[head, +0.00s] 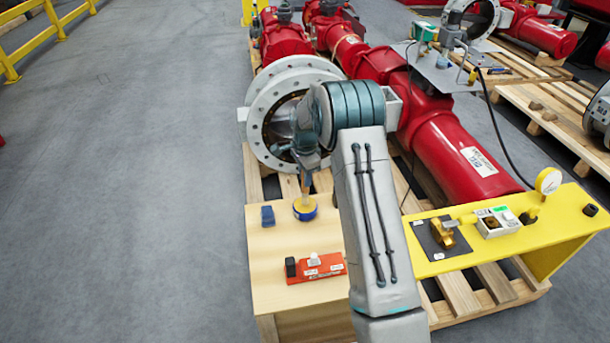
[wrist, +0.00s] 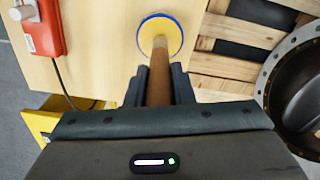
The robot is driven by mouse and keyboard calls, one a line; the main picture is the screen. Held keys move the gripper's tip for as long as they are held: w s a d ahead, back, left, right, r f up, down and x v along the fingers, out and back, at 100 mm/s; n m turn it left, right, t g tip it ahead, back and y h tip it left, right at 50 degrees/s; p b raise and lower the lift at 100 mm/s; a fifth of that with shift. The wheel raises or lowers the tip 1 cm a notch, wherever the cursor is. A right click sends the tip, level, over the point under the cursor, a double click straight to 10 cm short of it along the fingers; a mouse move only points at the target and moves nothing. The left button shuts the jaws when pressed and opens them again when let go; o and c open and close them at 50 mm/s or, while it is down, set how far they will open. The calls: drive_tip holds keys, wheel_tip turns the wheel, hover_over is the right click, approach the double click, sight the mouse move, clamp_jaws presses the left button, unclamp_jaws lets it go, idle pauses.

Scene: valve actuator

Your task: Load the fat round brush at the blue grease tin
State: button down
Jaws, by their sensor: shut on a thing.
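The blue grease tin (head: 305,214) stands on the pale wooden bench top, with yellow grease inside its blue rim. In the wrist view the tin (wrist: 142,22) is straight ahead of the fingers. My gripper (head: 306,165) is above it, shut on the brown handle of the fat round brush (head: 306,188). In the wrist view the brush (wrist: 159,78) runs from between my dark fingers (wrist: 159,92) to the yellow grease. Its lower end is over or in the grease; I cannot tell how deep. The bristles are not clearly visible.
A blue block (head: 267,216) lies left of the tin. An orange-red box (head: 318,268) with black and white parts sits nearer on the bench. A flanged valve body (head: 262,125) stands just behind. A yellow shelf (head: 470,258) with a gauge is to the right.

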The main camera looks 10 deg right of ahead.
drive_tip(key=shift+f+b, duration=0.35)
drive_tip(key=shift+f, duration=0.2)
idle(1.7)
drive_tip(key=shift+r+p, duration=2.1)
drive_tip(key=shift+r, duration=1.5)
